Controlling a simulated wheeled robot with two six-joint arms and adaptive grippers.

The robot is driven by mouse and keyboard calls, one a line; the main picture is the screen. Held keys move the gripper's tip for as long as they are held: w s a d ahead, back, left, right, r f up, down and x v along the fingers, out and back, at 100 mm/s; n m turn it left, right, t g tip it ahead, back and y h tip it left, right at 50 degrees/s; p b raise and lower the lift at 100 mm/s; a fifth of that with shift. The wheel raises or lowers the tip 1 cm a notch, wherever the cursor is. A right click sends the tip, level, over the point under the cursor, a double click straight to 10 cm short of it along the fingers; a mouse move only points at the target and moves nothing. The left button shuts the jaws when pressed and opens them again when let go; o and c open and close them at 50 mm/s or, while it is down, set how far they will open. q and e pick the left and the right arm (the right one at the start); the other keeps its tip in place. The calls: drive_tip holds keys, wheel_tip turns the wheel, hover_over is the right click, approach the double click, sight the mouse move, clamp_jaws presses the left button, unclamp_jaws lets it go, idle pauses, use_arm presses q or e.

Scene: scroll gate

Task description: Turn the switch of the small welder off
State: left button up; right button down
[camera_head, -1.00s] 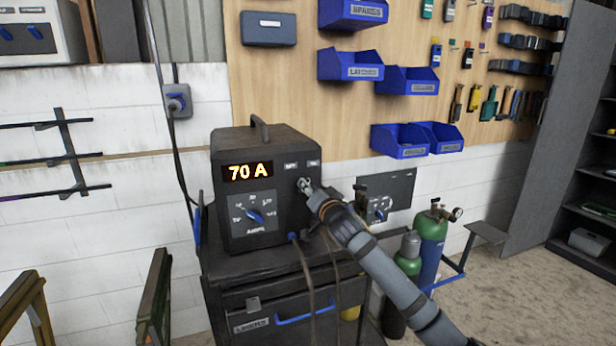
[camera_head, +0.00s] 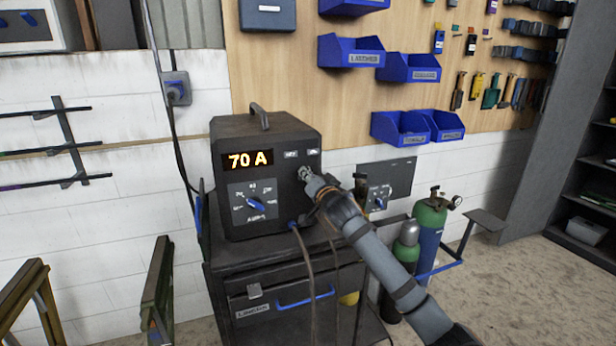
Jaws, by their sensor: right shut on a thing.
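The small welder (camera_head: 266,172) is a dark box with a top handle, standing on a dark cart. Its lit display (camera_head: 248,159) reads 70 A. A blue amperage knob (camera_head: 255,207) sits on a dial plate below the display. My right gripper (camera_head: 306,174) is at the upper right of the welder's front, below two small labels. It is shut on a small part there, which looks like the switch; the fingers hide most of it, so its position cannot be told. My left gripper is not in view.
The cart (camera_head: 283,275) has a drawer with a blue handle. Green and blue gas bottles (camera_head: 428,235) stand right of it, near my right arm. A dark wall panel (camera_head: 386,185) is behind my arm. Blue bins (camera_head: 400,127) hang above. A cable hangs down the welder's front.

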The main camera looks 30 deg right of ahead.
drive_tip(key=shift+n, duration=0.3)
drive_tip(key=shift+a+n+p, duration=0.15)
drive_tip(key=shift+n+p, duration=2.15)
drive_tip(key=shift+n, duration=1.5)
drive_tip(key=shift+a+n+p, duration=0.15)
drive_tip(key=shift+n+p, duration=2.15)
drive_tip(key=shift+n, duration=1.5)
drive_tip(key=c, duration=1.4)
unclamp_jaws()
